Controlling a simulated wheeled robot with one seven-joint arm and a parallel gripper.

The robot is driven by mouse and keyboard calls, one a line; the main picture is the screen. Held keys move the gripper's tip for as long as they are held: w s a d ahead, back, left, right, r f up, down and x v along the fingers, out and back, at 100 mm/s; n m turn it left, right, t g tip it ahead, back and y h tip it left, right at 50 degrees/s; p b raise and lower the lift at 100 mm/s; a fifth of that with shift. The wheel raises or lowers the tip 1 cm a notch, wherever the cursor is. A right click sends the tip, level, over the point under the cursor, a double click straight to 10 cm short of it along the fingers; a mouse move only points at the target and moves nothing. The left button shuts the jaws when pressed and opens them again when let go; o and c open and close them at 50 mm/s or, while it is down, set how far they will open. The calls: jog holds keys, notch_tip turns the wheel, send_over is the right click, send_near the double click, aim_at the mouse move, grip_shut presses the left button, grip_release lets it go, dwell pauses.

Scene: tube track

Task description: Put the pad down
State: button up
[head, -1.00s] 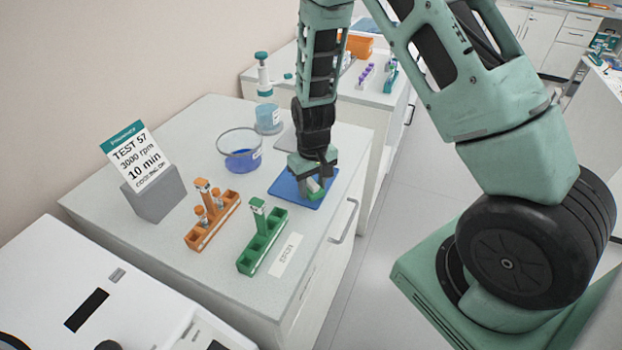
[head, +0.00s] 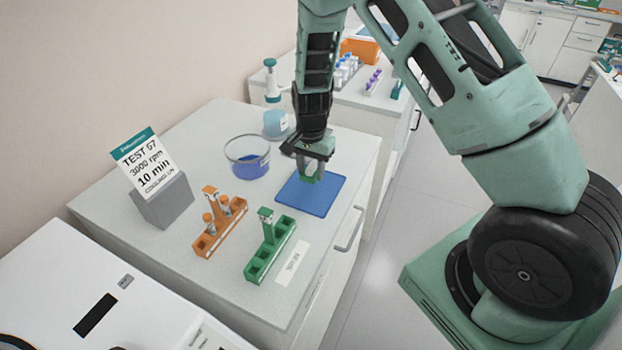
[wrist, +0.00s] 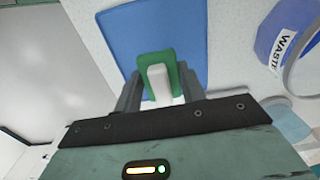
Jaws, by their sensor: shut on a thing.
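The pad is a small green block (wrist: 173,62) with a white grip (wrist: 158,82) on top, seen in the wrist view. My gripper (wrist: 156,92) is shut on the white grip, one finger on each side. In the head view my gripper (head: 311,172) points down over the far part of a flat blue mat (head: 318,199), with the green pad (head: 306,178) below its fingers. The blue mat also shows behind the pad in the wrist view (wrist: 130,35). I cannot tell whether the pad touches the mat.
A glass bowl of blue liquid (head: 247,158), labelled waste in the wrist view, stands left of the mat. An orange rack (head: 220,228) and a green rack (head: 270,250) stand nearer. A bottle (head: 275,122) stands behind, a sign on a grey block (head: 165,201) at left.

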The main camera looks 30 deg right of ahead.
aim_at(311, 190)
jog(key=shift+f+p, duration=0.6)
jog(key=shift+f, duration=1.75)
jog(key=shift+f, duration=0.1)
jog(key=o, duration=0.9)
jog(key=shift+o, duration=0.2)
